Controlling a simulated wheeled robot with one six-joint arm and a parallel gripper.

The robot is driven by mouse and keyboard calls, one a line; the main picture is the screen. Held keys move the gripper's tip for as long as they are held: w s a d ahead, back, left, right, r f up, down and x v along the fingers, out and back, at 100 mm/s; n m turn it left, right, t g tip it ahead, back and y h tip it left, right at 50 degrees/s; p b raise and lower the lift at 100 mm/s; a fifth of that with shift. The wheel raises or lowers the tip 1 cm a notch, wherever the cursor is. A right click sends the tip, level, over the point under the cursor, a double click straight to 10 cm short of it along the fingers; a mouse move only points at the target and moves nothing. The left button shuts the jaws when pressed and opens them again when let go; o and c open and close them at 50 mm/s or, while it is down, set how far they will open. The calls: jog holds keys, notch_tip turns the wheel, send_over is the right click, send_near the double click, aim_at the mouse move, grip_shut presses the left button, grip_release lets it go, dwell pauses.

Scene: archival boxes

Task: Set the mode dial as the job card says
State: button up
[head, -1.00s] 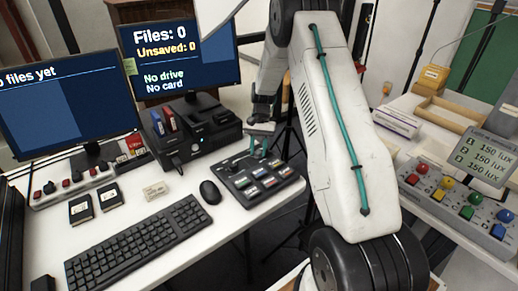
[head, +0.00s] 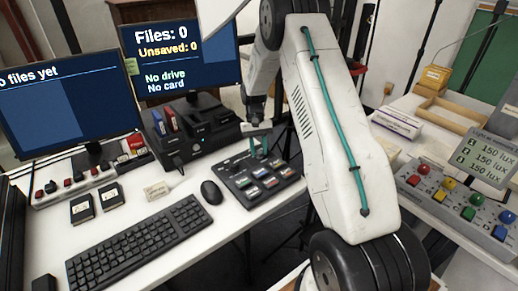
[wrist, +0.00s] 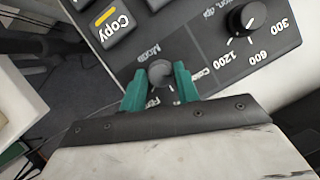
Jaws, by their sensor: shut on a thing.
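The mode dial (wrist: 160,73) is a small round grey knob on the dark control panel (wrist: 215,75), with partly hidden labels around it; one seems to read "Mono", another starts "Col", and one starts with "F". My gripper (wrist: 160,88) has its teal fingers on both sides of the dial and is shut on it. The dial's pointer cannot be made out. In the head view my gripper (head: 259,147) is down at the back of the panel (head: 240,184). A small cream card (head: 157,190) lies left of the mouse; its print is too small to read.
A resolution dial (wrist: 243,18) marked 300, 600, 1200 and a "Copy" button (wrist: 112,22) are close to the fingers. A mouse (head: 211,192), keyboard (head: 135,243) and black scanner-like unit (head: 200,130) stand around the panel. A screen (head: 180,55) reads "Files: 0".

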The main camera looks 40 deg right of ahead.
jog(key=o, duration=1)
jog(key=v, duration=0.7)
jog(key=shift+w+r, duration=0.15)
jog(key=shift+r, duration=0.15)
